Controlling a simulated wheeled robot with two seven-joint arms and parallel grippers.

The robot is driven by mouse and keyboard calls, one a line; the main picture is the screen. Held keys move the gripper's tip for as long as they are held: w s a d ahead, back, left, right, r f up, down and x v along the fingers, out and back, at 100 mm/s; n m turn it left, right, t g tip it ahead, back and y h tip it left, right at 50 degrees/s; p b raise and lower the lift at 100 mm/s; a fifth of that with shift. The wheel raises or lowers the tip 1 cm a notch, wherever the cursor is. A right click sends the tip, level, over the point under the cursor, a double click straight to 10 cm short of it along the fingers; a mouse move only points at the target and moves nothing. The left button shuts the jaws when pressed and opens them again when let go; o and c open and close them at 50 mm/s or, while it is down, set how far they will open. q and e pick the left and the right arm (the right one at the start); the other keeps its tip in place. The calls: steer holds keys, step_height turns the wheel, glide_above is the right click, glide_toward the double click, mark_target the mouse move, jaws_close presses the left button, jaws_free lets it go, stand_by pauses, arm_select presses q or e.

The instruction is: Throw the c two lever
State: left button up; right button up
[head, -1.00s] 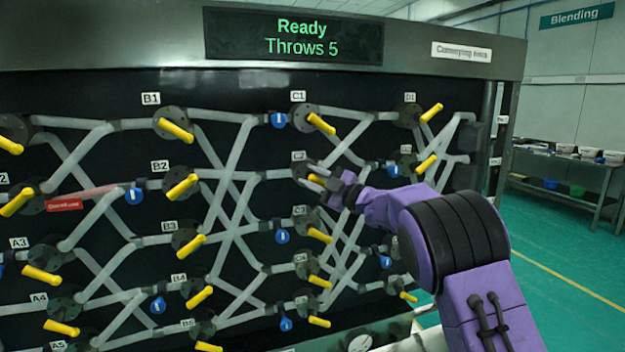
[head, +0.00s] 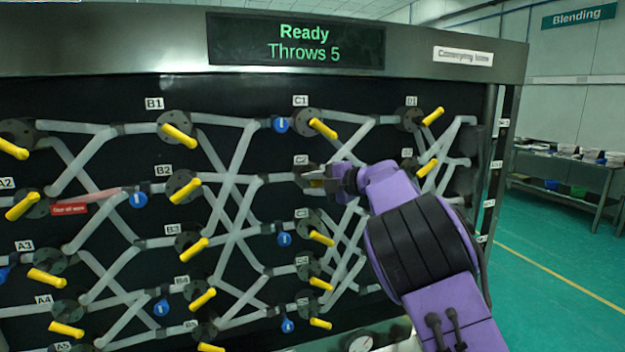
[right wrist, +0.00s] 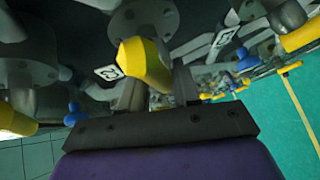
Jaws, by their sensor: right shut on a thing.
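The C2 lever (head: 318,183) is yellow and sits beside the C2 label, in the upper middle of the pipe panel in the head view. My right gripper (head: 313,177) reaches in from the right and is shut on the lever, hiding most of it. In the right wrist view the yellow lever (right wrist: 146,62) rises from its grey round flange between the fingers of my right gripper (right wrist: 156,90), with the C2 label (right wrist: 108,73) at its side. My left gripper is not in view.
The C1 lever (head: 323,128) is above and the C3 lever (head: 321,238) below. A blue tag (head: 284,239) hangs left of C3. A display (head: 297,41) reads "Ready, Throws 5". A red tag (head: 69,209) hangs at left. Green floor (head: 555,265) is open at right.

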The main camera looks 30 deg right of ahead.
steer(key=n+g+h+p, duration=0.1)
steer(key=f+n+g+h+p, duration=0.1)
steer(key=n+h+p, duration=0.1)
steer(key=shift+d, duration=0.15)
steer(key=shift+s+n+g, duration=0.1)
steer(key=shift+n+g, duration=0.2)
stand_by(0.4)
steer(key=o, duration=0.8)
steer(key=shift+r, duration=0.1)
steer(key=shift+d, duration=0.2)
steer(key=shift+a, duration=0.15)
steer(key=shift+s+r, duration=0.15)
steer(key=shift+r, duration=0.05)
steer(key=b+v, duration=0.2)
steer(key=v, duration=0.8)
steer(key=shift+b, duration=0.35)
